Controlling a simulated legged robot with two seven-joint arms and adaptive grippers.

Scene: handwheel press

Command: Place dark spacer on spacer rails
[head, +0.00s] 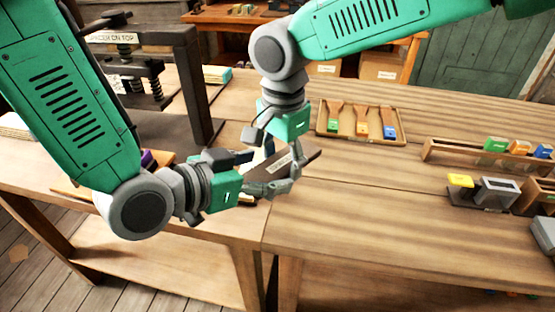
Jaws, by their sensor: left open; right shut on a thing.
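The dark spacer (304,159) is a dark brown slab with a pale label. It is tilted above the near table, in front of the press. My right gripper (274,150) reaches down from above and is shut on it, hiding part of it. My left gripper (264,172) is open just left of the spacer, its fingers overlapping the spacer's near side. I cannot tell whether they touch it. The press (199,90) stands at the left with a "SPACER ON TOP" sign (112,38). I cannot make out the spacer rails; my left arm hides part of that area.
A wooden rack (455,156) with coloured blocks, a yellow block (460,180) and grey holders stand at the right. The table's front middle is clear.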

